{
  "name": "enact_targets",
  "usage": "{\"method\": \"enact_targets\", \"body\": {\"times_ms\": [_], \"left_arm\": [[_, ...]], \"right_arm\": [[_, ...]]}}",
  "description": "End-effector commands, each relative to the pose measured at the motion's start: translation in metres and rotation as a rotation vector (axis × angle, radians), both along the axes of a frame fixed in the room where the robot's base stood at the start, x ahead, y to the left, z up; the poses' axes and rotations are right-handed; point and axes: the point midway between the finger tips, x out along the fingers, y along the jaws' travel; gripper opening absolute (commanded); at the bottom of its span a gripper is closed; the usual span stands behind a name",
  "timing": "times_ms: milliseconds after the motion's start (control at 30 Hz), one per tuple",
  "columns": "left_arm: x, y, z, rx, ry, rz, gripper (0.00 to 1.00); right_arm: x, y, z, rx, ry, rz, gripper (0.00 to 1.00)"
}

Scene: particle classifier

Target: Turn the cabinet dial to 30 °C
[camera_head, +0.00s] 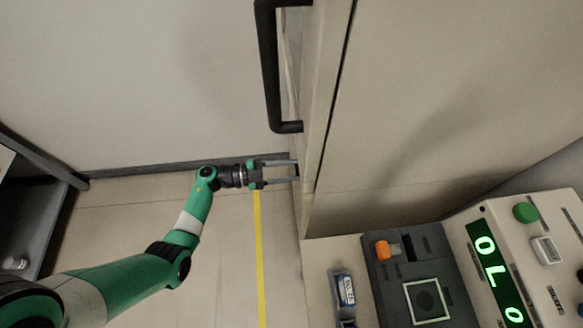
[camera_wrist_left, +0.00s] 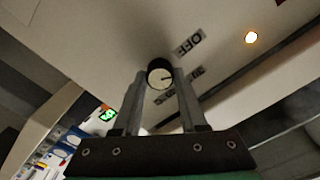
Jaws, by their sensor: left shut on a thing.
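The cabinet (camera_head: 420,100) fills the upper right of the head view. Its dial (camera_wrist_left: 159,73) is a dark round knob with a pale face and a pointer mark, seen in the left wrist view on the cabinet panel. Labels stand beside it, one reading OFF (camera_wrist_left: 188,44); the others are partly hidden by a finger and too small to read. My left gripper (camera_head: 294,170) reaches the cabinet's side in the head view. In the left wrist view its fingers (camera_wrist_left: 160,82) are shut on the dial, one on each side. My right gripper is not in view.
A black handle (camera_head: 268,70) sticks out from the cabinet above my left gripper. A lit lamp (camera_wrist_left: 251,37) is on the panel. A dark device with an orange switch (camera_head: 389,249) and a green display (camera_head: 492,262) stand at lower right. Floor at left is open.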

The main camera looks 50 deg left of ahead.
Motion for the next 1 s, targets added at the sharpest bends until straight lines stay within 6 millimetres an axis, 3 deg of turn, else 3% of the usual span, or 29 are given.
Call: {"method": "enact_targets", "body": {"times_ms": [500, 1000], "left_arm": [[-0.0001, 0.0, -0.0013, 0.347, -0.244, 0.001, 0.0], [-0.0003, -0.0001, -0.0012, 0.454, -0.32, 0.001, 0.0]], "right_arm": [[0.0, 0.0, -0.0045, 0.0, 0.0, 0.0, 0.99], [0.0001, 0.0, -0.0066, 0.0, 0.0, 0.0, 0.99]]}}
